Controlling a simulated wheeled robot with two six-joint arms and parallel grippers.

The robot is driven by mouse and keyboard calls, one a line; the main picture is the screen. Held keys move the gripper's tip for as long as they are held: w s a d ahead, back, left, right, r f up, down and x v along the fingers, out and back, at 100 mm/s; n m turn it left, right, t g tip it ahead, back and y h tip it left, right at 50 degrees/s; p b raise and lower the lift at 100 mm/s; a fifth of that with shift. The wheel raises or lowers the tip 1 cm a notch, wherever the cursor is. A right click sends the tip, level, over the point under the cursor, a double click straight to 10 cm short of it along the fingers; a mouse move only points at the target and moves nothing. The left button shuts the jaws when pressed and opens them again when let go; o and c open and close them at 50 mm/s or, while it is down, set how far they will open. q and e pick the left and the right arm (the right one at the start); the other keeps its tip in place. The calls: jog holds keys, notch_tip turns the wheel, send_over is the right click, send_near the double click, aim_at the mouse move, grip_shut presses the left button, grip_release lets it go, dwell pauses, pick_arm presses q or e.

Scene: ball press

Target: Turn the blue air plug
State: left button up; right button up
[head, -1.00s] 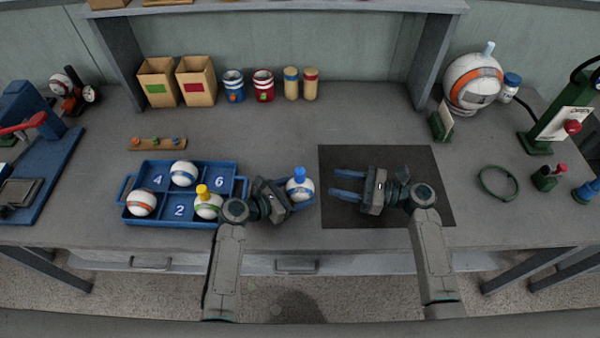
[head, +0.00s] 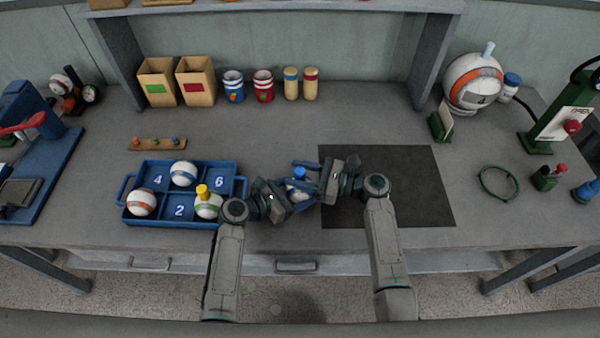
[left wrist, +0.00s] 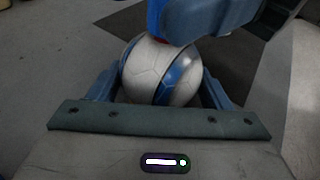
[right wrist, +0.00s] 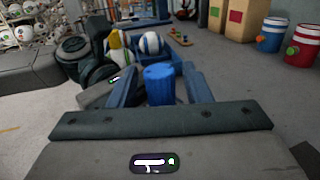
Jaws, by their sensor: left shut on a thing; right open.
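A white ball with a blue band (left wrist: 158,72) is held between the fingers of my left gripper (head: 296,194), right of the blue tray. The blue air plug (head: 300,172) stands up from the top of this ball. In the right wrist view the plug (right wrist: 159,84) shows between the two open fingers of my right gripper (right wrist: 163,88); whether they touch it I cannot tell. In the left wrist view a blue finger of my right gripper covers the upper part of the plug. The ball is mostly hidden by both grippers in the head view.
A blue numbered tray (head: 233,181) left of my left gripper holds several balls, one with a yellow plug (head: 202,191). A dark mat (head: 415,185) lies under my right arm. A green ring (head: 499,183) lies at the right. The table behind the grippers is clear.

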jog(key=c, duration=0.9)
jog(key=shift+s+m+t+h, duration=0.1)
jog(key=shift+m+t+h, duration=0.5)
jog(key=shift+m+t, duration=0.75)
jog(key=shift+c, duration=0.2)
jog(key=shift+m+t+h, duration=1.05)
jog(key=shift+t+h, duration=0.05)
jog(key=shift+t, duration=0.95)
jog(key=o, duration=0.9)
jog(key=shift+o, duration=0.2)
jog(key=v, duration=1.2)
jog(key=shift+o, duration=0.2)
